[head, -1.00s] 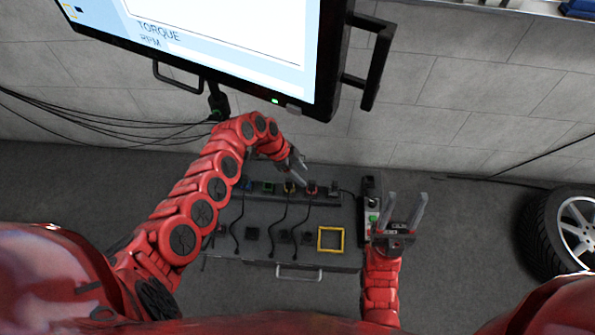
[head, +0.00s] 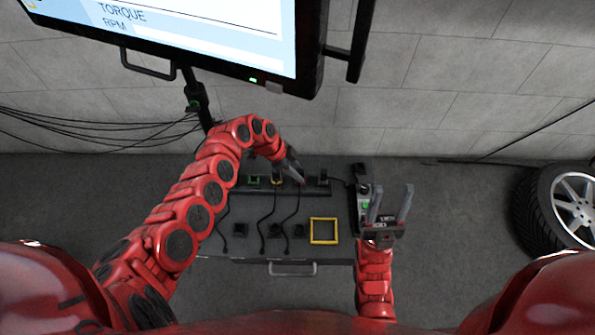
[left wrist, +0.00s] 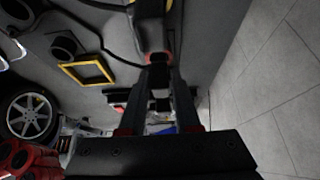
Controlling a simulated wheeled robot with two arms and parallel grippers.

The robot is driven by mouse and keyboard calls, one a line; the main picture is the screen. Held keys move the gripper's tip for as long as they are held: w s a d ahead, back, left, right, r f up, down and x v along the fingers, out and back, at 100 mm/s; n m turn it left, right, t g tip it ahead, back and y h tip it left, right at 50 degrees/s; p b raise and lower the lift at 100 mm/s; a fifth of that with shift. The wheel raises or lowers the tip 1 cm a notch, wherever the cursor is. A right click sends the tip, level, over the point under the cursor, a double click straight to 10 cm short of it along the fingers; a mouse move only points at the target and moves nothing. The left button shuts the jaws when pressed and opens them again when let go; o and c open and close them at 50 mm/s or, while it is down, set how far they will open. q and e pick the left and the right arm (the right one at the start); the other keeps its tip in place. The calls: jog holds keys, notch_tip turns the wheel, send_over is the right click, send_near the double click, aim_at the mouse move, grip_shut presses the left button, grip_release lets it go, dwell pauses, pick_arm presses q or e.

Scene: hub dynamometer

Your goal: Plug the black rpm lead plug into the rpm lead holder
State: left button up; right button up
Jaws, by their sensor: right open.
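My left gripper (head: 299,177) is low over the row of sockets on the grey bench top, at the red-marked socket (head: 302,181). In the left wrist view its two fingers (left wrist: 164,75) stand apart on either side of dark blocks, beside a black, red-ringed part (left wrist: 154,50). I cannot tell whether they grip anything. My right gripper (head: 390,205) is open and empty at the bench's right edge.
A yellow square frame (head: 324,231) lies front right. A box with a green button (head: 365,204) stands at the right edge. A screen (head: 200,35) hangs behind.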

pick_arm(q)
grip_shut()
jog(key=shift+r, duration=0.1)
jog(key=shift+r+p, duration=2)
jog(key=shift+p, duration=0.1)
